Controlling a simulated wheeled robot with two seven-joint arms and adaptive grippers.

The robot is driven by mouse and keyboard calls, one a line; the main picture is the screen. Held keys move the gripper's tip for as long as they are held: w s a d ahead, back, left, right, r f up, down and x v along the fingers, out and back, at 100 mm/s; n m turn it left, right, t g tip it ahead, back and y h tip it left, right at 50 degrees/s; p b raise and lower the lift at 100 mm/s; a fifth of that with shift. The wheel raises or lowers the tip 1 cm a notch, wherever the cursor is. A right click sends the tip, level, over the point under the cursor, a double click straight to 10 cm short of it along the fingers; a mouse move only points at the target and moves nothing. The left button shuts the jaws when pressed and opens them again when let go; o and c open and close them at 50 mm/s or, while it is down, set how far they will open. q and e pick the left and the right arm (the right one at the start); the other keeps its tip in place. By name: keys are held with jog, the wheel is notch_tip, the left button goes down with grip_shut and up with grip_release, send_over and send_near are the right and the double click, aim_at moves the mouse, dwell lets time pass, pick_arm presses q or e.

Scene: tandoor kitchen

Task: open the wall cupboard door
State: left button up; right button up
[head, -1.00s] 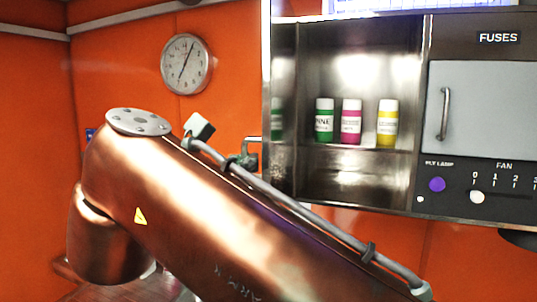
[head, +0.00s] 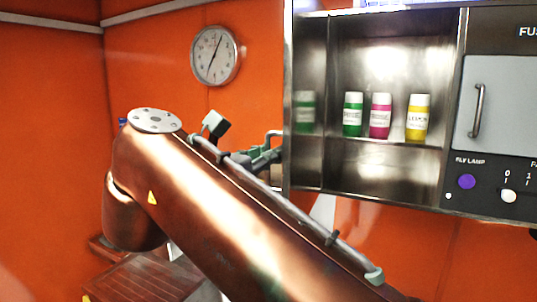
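The wall cupboard (head: 385,62) is a steel box at the upper right, and its front stands open. Its door (head: 308,145) seems to be the steel panel at its left side, swung out towards me and seen at a steep angle. A grey bar handle (head: 273,134) juts out on the panel's far left side. My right gripper (head: 262,157) is at this handle, partly behind my own copper-coloured arm. I cannot tell whether its fingers are closed around the bar or only beside it. My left gripper is not in view.
Green (head: 353,114), pink (head: 380,116) and yellow (head: 417,118) bottles stand inside the cupboard. A grey fuse door (head: 497,105) and a knob panel (head: 485,186) adjoin it on the right. A clock (head: 214,56) hangs on the orange wall. A brown slatted surface (head: 145,278) lies low left.

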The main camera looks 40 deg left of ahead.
jog(key=shift+s, duration=0.1)
jog(key=s+d, duration=0.2)
jog(key=s, duration=0.9)
jog(key=shift+s, duration=0.35)
